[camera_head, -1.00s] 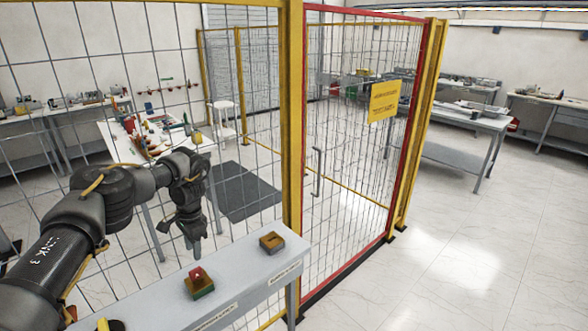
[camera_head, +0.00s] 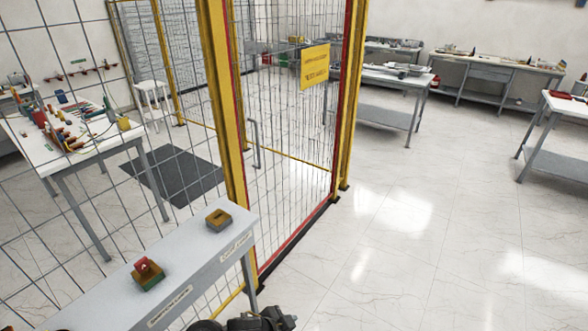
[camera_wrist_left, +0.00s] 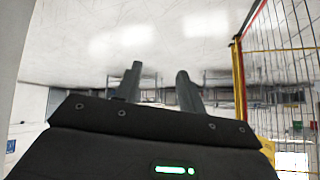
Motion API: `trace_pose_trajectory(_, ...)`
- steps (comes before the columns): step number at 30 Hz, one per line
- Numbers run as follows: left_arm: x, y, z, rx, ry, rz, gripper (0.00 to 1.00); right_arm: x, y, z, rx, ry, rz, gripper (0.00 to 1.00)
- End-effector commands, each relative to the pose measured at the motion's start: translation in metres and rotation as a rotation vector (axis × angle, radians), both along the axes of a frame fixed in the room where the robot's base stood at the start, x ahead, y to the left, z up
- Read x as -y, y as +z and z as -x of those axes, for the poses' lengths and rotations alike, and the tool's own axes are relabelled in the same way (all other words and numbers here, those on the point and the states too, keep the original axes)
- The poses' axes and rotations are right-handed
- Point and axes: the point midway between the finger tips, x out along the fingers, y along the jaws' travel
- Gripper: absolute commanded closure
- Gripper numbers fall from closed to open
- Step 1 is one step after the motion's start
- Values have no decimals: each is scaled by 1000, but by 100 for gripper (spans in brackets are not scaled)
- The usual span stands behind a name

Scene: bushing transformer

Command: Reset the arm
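My left arm shows only as dark parts at the bottom edge of the head view, below the front end of the narrow table (camera_head: 185,254). My left gripper (camera_wrist_left: 157,77) shows in the left wrist view. Its two dark fingers are apart with nothing between them, and pale floor and distant benches lie beyond. The wrist view appears upside down, with floor at the top. My right gripper is in neither view.
A red-topped block (camera_head: 148,273) and a yellowish block (camera_head: 218,219) sit on the narrow table beside the mesh fence. A yellow post (camera_head: 222,100) and a red-framed mesh door (camera_head: 290,130) stand beyond. The floor (camera_head: 430,240) to the right is clear.

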Motion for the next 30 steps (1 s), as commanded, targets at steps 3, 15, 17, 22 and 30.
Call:
trace_pose_trajectory(3, -26, 17, 24, -23, 213, 40, 60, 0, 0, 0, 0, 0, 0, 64)
trace_pose_trajectory(15, -179, 19, 123, -264, 727, -86, 60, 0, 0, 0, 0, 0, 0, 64)
trace_pose_trajectory(17, -194, 20, 136, -295, 770, -100, 60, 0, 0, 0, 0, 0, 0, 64)
trace_pose_trajectory(22, -228, 24, 172, -373, 854, -146, 60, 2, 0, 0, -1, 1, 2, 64)
trace_pose_trajectory(30, -251, -14, 192, -443, 915, -189, 60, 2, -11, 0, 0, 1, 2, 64)
